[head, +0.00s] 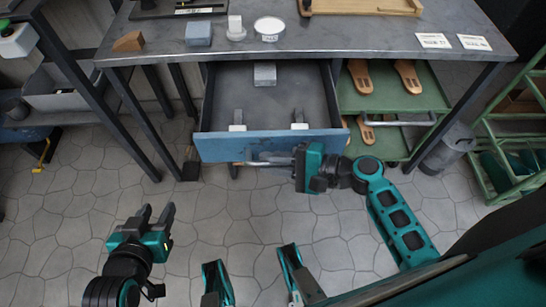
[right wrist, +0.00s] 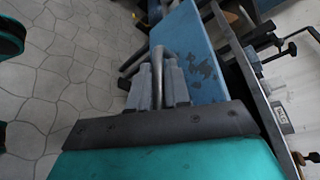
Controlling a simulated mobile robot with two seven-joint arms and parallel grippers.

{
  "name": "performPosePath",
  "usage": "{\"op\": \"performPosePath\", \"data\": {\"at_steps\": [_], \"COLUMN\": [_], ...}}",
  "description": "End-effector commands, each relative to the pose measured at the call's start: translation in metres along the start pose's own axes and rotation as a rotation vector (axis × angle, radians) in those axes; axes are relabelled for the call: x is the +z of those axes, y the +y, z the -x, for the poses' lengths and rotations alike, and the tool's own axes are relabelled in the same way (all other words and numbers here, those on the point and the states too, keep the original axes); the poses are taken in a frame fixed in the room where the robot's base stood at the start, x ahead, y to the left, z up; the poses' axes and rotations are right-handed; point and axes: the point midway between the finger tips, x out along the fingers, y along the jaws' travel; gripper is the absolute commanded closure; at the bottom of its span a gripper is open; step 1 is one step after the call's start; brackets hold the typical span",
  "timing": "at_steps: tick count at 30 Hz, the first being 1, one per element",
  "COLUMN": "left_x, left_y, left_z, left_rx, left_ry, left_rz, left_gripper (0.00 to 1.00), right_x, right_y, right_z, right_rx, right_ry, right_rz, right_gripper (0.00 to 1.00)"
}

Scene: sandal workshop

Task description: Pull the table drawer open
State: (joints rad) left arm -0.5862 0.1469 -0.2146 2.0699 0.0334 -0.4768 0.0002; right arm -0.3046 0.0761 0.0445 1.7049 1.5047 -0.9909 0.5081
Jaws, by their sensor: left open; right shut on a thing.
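The table drawer (head: 222,147) has a worn blue front and a grey inside, and it stands pulled out from under the grey table (head: 330,35). Its floor shows between the blocks inside. My right gripper (head: 297,160) is at the right part of the drawer's metal handle (head: 262,163). In the right wrist view the fingers (right wrist: 158,88) are shut on the handle bar (right wrist: 157,65), beside the blue front (right wrist: 195,50). My left gripper (head: 158,214) is open and empty, low over the floor at the left, away from the drawer.
A grey block (head: 265,73) and two small pale blocks (head: 238,121) (head: 299,120) are in the drawer. A green shelf trolley (head: 405,95) with sandal soles stands right of it. A grey bin (head: 448,149) is further right.

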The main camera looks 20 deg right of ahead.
Motion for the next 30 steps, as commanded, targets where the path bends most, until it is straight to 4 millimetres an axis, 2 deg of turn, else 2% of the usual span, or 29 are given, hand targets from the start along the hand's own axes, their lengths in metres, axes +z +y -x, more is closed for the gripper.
{"op": "performPosePath", "data": {"at_steps": [5,6,7,17,20,30], "left_x": [-0.001,0.000,0.000,0.002,0.002,-0.003], "left_y": [0.001,0.001,0.001,0.001,0.001,0.000], "left_z": [0.000,0.000,0.000,0.001,0.003,0.008], "left_rx": [0.000,0.000,0.000,0.001,0.001,0.002], "left_ry": [0.001,0.001,0.001,-0.006,-0.010,-0.013], "left_rz": [0.003,0.003,0.003,0.002,-0.002,-0.008], "left_gripper": [0.57,0.57,0.57,0.57,0.57,0.57], "right_x": [0.000,-0.001,-0.001,-0.001,0.000,0.000], "right_y": [0.000,0.000,0.000,0.000,0.000,0.000], "right_z": [0.000,0.000,0.000,0.005,0.018,0.092], "right_rx": [0.000,0.000,0.000,0.001,0.003,0.004], "right_ry": [0.001,0.001,0.001,0.002,0.003,0.003], "right_rz": [0.000,0.000,0.000,0.000,0.000,-0.002], "right_gripper": [1.00,0.80,0.77,0.77,0.77,0.77]}}
